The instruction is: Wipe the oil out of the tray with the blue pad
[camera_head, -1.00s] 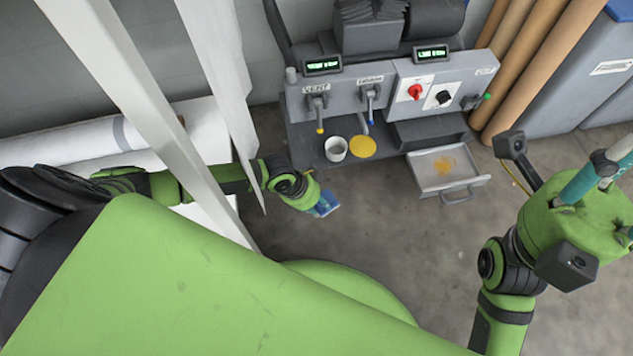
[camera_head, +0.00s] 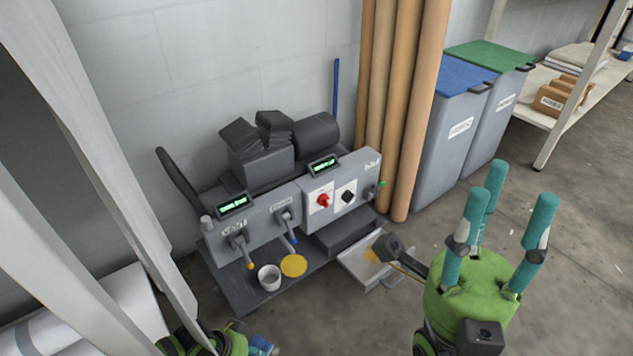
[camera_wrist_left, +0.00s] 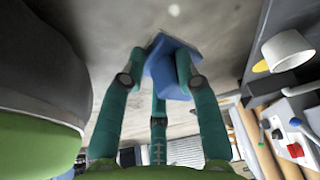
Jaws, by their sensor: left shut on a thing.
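The tray (camera_head: 354,279) is a pale, shallow drawer pulled out at the foot of the press, with yellow-brown oil (camera_head: 371,256) inside.
The grey press (camera_head: 265,214) carries valves, a red knob and lit displays. A white cup (camera_head: 269,278) and yellow disc (camera_head: 293,265) sit on its ledge. Brown rolls (camera_head: 397,110) and lidded bins (camera_head: 453,130) stand right. A pale post (camera_head: 95,140) crosses the left.

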